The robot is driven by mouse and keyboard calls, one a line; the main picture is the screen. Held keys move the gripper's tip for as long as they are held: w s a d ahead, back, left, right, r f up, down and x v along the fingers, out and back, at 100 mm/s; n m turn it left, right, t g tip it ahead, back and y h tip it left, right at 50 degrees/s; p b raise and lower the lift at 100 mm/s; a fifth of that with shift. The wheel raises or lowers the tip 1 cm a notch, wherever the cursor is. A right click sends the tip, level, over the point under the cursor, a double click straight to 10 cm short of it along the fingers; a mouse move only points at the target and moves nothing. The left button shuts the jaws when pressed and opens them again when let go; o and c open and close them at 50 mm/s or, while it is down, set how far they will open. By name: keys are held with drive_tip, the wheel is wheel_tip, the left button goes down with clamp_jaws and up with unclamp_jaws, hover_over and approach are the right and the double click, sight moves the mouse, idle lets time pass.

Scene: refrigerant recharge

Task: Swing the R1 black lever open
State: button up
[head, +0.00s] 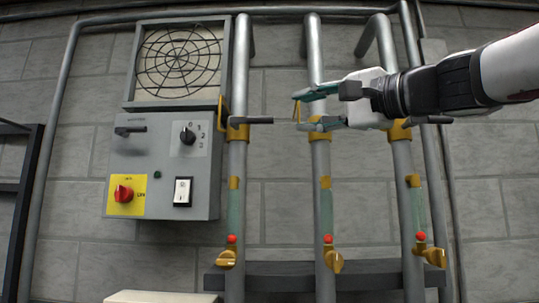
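Three upright pipes each carry a brass valve at about the same height. The left valve (237,130) has a black lever (260,120) that sticks out sideways to the right. The right valve (399,131) also has a black lever (432,120) pointing right. The middle valve (320,136) is partly covered by my gripper, and I cannot make out its lever. No R1 label is readable. My gripper (299,110) reaches in from the right, in front of the middle pipe. Its two green-tipped fingers are apart, pointing left towards the left lever's end. I cannot tell whether they touch anything.
A grey control box (162,165) with a red knob (123,194) and a fan grille (180,62) above it is on the left. Brass lower valves (333,262) sit near the pipes' bottoms. A dark rail (375,268) runs behind them. A pale surface (160,297) shows at the bottom left.

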sight(266, 119)
drive_tip(key=p+x, duration=0.4)
drive_tip(key=x, duration=0.9)
drive_tip(key=shift+w+a, duration=0.1)
drive_tip(key=shift+a, duration=0.05)
drive_tip(key=shift+c, duration=0.5)
clamp_jaws()
